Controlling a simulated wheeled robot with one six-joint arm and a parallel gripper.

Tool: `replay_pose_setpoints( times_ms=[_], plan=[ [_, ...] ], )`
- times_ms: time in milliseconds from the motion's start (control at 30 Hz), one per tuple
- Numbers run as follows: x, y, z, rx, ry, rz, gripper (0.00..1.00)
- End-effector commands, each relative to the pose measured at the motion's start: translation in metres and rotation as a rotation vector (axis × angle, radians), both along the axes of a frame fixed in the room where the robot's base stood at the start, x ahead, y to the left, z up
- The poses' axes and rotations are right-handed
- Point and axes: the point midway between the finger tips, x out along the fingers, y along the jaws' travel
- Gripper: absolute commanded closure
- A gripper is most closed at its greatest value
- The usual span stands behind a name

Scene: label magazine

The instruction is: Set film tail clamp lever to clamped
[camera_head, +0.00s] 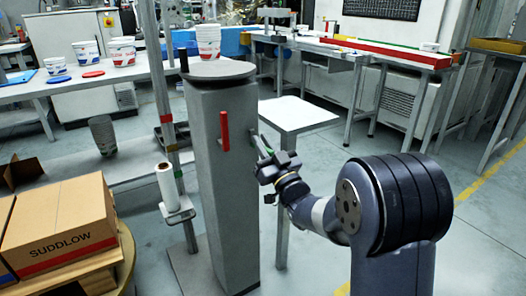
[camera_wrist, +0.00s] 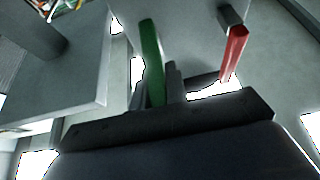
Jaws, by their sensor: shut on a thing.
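A grey column (camera_head: 213,185) stands in the middle of the head view, with an upright red lever (camera_head: 225,131) on its front face. The red lever also shows at the upper right of the wrist view (camera_wrist: 234,52). A green lever (camera_wrist: 152,55) stands to its left there, between my fingers. My gripper (camera_head: 263,145) is at the column's right side and is shut on the green lever; it also shows in the wrist view (camera_wrist: 158,88). The green lever is mostly hidden in the head view. No label shows which lever is the film tail clamp lever.
A white roll (camera_head: 168,183) sits on a stand at the column's left. A cardboard box (camera_head: 62,228) is at lower left. A small white table (camera_head: 298,114) stands close behind my gripper. Floor at right is clear.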

Motion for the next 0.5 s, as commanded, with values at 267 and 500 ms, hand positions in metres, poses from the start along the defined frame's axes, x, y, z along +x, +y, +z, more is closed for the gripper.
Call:
replay_pose_setpoints(
  times_ms=[267, 500],
  plan=[
    [-0.0001, 0.0001, 0.0000, 0.001, -0.002, 0.000, 1.00],
    [-0.0001, 0.0002, -0.0005, 0.001, 0.000, 0.000, 0.70]
  ],
)
